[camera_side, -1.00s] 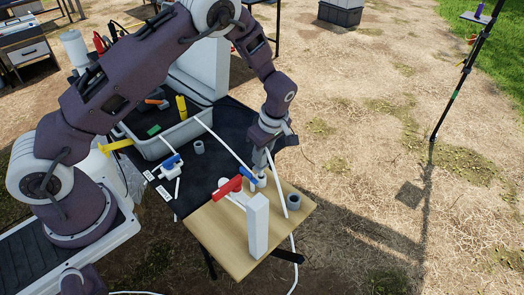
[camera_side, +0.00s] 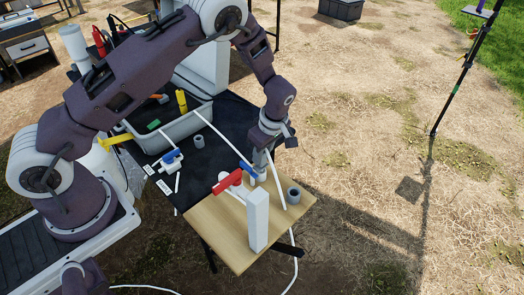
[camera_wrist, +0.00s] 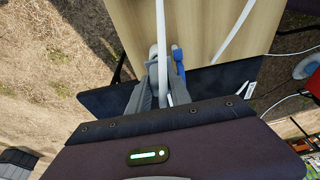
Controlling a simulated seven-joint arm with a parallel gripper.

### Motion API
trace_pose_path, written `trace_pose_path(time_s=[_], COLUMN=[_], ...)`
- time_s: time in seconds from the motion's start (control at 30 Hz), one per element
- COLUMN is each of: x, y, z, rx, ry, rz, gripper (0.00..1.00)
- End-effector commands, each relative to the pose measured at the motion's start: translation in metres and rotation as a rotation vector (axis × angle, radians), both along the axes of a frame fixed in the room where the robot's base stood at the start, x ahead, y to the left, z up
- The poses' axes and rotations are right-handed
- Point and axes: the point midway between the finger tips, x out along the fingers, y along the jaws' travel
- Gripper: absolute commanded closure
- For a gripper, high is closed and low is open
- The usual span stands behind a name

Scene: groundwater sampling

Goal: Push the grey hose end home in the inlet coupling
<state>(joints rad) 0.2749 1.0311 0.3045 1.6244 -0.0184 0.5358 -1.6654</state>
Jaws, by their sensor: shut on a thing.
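My gripper (camera_side: 262,176) points down over the wooden board (camera_side: 215,235), beside a blue-handled fitting (camera_side: 247,171). In the wrist view, my gripper (camera_wrist: 160,82) is shut on the pale grey hose end, whose tube (camera_wrist: 161,22) shows beyond the fingers. The blue handle (camera_wrist: 178,62) is close to the right finger. A white fitting with a red lever (camera_side: 229,185) stands left of the gripper in the side view. The fingers hide the hose tip and the mouth of the inlet coupling, so I cannot tell how deep the hose sits.
A white post (camera_side: 257,222) stands on the board in front of my gripper, and a grey ring (camera_side: 293,196) lies to its right. A grey tray (camera_side: 178,130), a small grey cup (camera_side: 198,141) and another blue-handled valve (camera_side: 172,158) are on the black mat behind.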

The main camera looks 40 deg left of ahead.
Motion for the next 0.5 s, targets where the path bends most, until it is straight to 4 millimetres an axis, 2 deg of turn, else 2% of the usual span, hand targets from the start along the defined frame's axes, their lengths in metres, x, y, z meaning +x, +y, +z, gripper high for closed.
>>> trace_pose_path(time_s=[0.5], x=[0.0], y=[0.0], z=[-0.013], rx=[0.0], ry=[0.001], rz=[0.0], gripper=[1.0])
